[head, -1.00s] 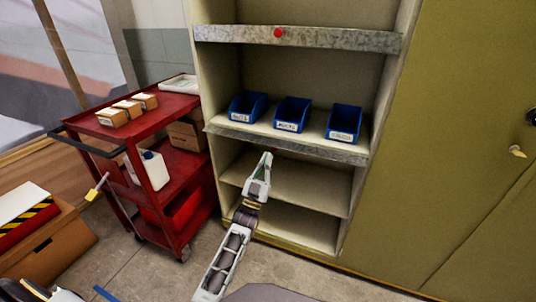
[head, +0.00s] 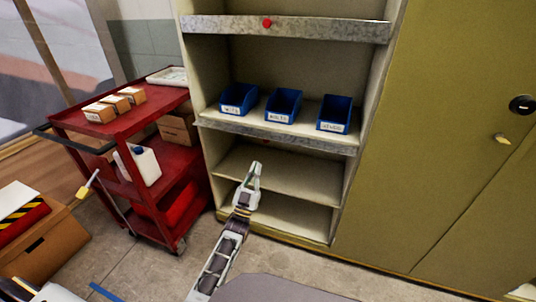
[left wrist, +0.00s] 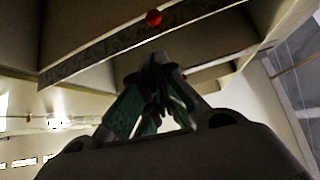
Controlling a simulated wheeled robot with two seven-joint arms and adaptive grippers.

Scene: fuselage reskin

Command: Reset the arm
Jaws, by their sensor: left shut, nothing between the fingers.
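My left gripper (head: 255,168) is in front of the lower part of an open shelf unit (head: 285,172), below the edge of the shelf with the blue bins. It is shut and empty. Its green-padded fingers also show close together in the left wrist view (left wrist: 155,95), under a shelf edge with a red knob (left wrist: 153,17). My left arm reaches up from the bottom middle of the head view. I cannot make out my right gripper.
Blue bins stand on the middle shelf, the centre one (head: 284,106) among them. A red cart (head: 128,120) with small boxes stands left of the unit. A closed olive cabinet (head: 450,130) stands right. A brown box (head: 50,250) lies at lower left. Some floor between is bare.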

